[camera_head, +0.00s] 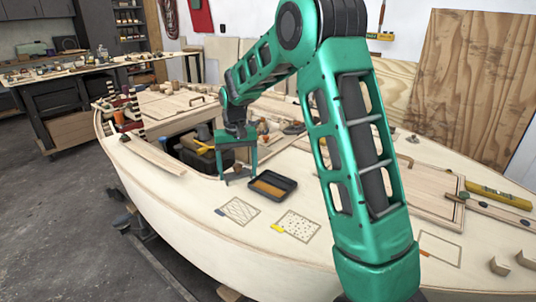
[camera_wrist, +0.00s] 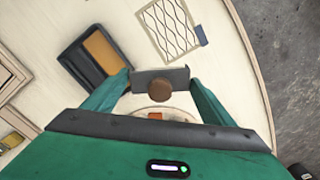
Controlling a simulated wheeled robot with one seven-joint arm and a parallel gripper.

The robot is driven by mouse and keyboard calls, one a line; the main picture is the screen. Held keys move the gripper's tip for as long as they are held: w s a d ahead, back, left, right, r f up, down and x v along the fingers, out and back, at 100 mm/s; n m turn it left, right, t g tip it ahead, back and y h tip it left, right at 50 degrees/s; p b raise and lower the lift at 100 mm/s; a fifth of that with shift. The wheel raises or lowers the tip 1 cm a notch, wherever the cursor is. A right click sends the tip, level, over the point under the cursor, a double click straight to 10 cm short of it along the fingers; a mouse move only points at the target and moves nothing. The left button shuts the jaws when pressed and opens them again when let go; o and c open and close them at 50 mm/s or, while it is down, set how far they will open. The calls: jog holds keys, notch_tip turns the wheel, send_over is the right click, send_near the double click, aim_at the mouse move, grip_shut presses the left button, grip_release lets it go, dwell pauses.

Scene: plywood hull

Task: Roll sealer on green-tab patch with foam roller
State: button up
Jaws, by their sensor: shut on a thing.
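My gripper (camera_head: 237,170) is above the deck, just left of the black tray (camera_head: 289,186) with amber sealer (camera_head: 268,188). The tray also shows in the wrist view (camera_wrist: 77,68). A lattice-marked patch (camera_head: 239,209) has a blue tab, a dotted patch (camera_head: 298,226) a yellow tab, and a plain patch (camera_head: 442,249) an orange tab. I see no green tab; my arm hides part of the deck.
An open hatch with a dark bin and yellow-handled tool (camera_head: 203,146) lies left of my gripper. The deck edge curves along the front left. A workbench (camera_head: 70,75) stands behind.

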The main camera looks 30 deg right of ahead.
jog(key=s+d+r+m, duration=0.2)
jog(key=d+r+m, duration=0.3)
jog(key=d+m, duration=0.6)
jog(key=shift+m, duration=0.7)
jog(key=shift+s+a+f, duration=0.1)
jog(key=shift+a+f, duration=0.05)
jog(key=shift+f, duration=2.2)
jog(key=shift+s+a+f, duration=0.1)
jog(key=shift+a+f, duration=0.05)
jog(key=shift+f, duration=2.15)
jog(key=shift+f, duration=0.4)
notch_tip(320, 180, up, 8)
